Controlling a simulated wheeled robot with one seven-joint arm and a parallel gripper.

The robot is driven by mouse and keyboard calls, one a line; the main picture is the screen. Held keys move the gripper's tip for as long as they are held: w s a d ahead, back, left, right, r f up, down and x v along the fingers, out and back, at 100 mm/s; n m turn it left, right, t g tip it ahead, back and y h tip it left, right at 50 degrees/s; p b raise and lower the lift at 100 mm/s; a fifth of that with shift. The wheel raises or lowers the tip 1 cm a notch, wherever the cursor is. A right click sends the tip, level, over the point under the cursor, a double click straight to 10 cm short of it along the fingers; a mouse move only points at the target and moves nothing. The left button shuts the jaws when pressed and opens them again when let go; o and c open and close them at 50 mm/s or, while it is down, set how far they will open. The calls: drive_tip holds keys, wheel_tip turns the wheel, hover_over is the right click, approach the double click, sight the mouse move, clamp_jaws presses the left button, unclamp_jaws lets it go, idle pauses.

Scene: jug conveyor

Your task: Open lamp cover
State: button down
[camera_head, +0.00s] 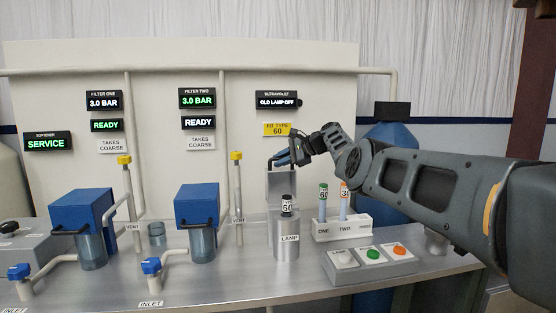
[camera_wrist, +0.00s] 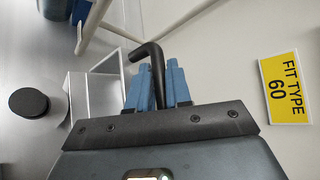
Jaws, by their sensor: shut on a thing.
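The lamp cover (camera_head: 281,186) is a grey metal panel standing upright, open, behind the lamp housing (camera_head: 286,240) in the head view. My gripper (camera_head: 283,158) is at the cover's top edge. In the wrist view my gripper (camera_wrist: 161,80) has its blue fingers shut on a bent black handle (camera_wrist: 156,66), next to the pale cover (camera_wrist: 92,95). A lamp (camera_head: 287,205) with a black top and a "60" label sticks up out of the housing; its black top (camera_wrist: 29,102) shows at the left in the wrist view.
A yellow "FIT TYPE 60" sign (camera_head: 277,130) is on the wall panel above. A rack (camera_head: 343,229) right of the housing holds two tubes, one green-topped, one orange-topped. A button box (camera_head: 370,263) stands in front. Blue filter units (camera_head: 197,205) and pipes stand to the left.

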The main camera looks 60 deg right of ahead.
idle(0.4)
drive_tip(key=c, duration=1.1)
unclamp_jaws()
drive_tip(key=shift+f, duration=0.1)
drive_tip(key=shift+c, duration=0.2)
drive_tip(key=shift+s+d, duration=0.1)
drive_tip(key=v, duration=0.7)
drive_tip(key=shift+s+r, duration=0.2)
drive_tip(key=shift+r, duration=0.1)
